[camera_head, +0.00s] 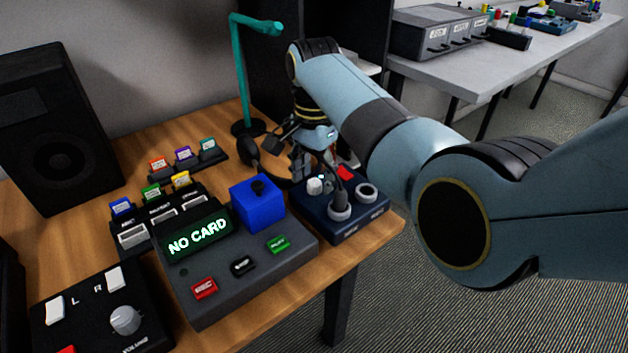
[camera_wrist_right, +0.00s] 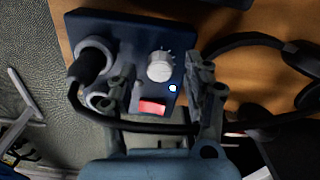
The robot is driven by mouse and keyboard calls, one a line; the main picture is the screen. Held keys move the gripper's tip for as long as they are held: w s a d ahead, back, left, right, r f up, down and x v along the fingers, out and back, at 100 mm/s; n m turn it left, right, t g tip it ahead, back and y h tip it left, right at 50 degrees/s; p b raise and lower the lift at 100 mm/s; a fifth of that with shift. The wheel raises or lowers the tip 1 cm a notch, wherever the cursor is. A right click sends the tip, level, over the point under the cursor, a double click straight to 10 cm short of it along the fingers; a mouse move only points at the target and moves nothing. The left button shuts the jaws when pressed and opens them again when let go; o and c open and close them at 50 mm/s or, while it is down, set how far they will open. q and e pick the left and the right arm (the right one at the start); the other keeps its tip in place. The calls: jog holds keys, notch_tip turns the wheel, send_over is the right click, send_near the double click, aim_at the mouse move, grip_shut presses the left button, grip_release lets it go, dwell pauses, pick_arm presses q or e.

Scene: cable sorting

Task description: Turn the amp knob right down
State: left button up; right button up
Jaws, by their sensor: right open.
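The amp is a dark blue box (camera_head: 345,222) at the table's right edge, and it also shows in the right wrist view (camera_wrist_right: 115,28). Its pale knob (camera_head: 315,186) stands up from the top panel, and it also shows in the right wrist view (camera_wrist_right: 160,66). My right gripper (camera_head: 308,166) is over the amp, pointing down. In the right wrist view its fingers (camera_wrist_right: 163,72) are open, with the knob between or just beyond their tips. I cannot tell whether they touch it. My left gripper is not in view.
A red switch (camera_wrist_right: 152,107) is near the knob. A card recorder (camera_head: 235,262) with a blue block (camera_head: 258,204) stands left. Headphones (camera_wrist_right: 300,60) lie beside the amp.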

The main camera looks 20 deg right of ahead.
jog(key=shift+f, duration=0.55)
jog(key=shift+c, duration=0.2)
jog(key=c, duration=0.5)
grip_shut()
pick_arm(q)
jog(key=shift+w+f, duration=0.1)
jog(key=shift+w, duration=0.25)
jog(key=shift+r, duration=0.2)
pick_arm(e)
jog(key=shift+r, duration=0.1)
